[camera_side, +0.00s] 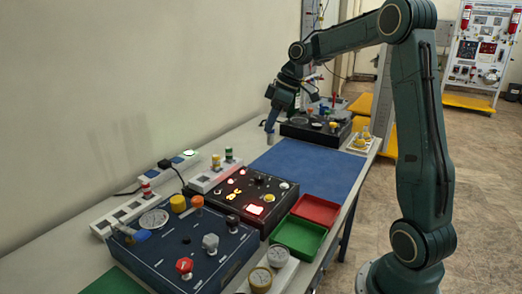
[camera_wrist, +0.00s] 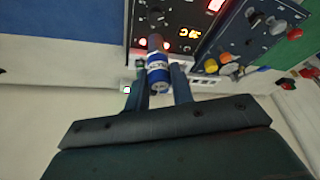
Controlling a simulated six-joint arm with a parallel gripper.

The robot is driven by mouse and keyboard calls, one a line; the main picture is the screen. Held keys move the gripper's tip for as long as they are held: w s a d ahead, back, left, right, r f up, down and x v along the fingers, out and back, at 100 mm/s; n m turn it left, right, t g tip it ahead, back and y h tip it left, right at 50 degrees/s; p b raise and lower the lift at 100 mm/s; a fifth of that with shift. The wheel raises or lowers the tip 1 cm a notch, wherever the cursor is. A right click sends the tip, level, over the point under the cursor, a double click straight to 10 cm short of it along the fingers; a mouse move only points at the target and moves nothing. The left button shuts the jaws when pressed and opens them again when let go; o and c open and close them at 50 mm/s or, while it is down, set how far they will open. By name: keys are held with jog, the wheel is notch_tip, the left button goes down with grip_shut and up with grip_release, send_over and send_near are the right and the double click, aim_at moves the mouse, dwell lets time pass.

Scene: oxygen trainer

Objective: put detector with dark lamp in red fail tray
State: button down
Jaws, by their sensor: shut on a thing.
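My gripper (camera_side: 272,112) hangs over the far left part of the bench, beside the blue mat. In the wrist view my gripper (camera_wrist: 160,86) is shut on a blue cylinder with a white band, the detector (camera_wrist: 158,76). Its narrow brownish end points away from my fingers. I cannot tell the state of its lamp. The red tray (camera_side: 315,211) lies at the near right edge of the bench, beyond the green tray (camera_side: 299,238). It looks empty. My gripper is well apart from it.
A blue mat (camera_side: 305,168) lies clear mid-bench. A black panel with red lights (camera_side: 245,195) and a blue panel with knobs (camera_side: 185,250) stand nearer. A dark box (camera_side: 315,131) stands at the far end. White sockets (camera_side: 168,165) line the wall side.

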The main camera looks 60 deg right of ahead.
jog(key=s+f, duration=0.3)
jog(key=s, duration=0.5)
jog(key=s+f, duration=0.4)
jog(key=s, duration=0.4)
jog(key=shift+s+d, duration=0.3)
jog(key=shift+d, duration=0.1)
jog(key=shift+f, duration=0.2)
jog(key=shift+f, duration=2.85)
jog(key=c, duration=1.1)
grip_release()
jog(key=shift+r, duration=0.1)
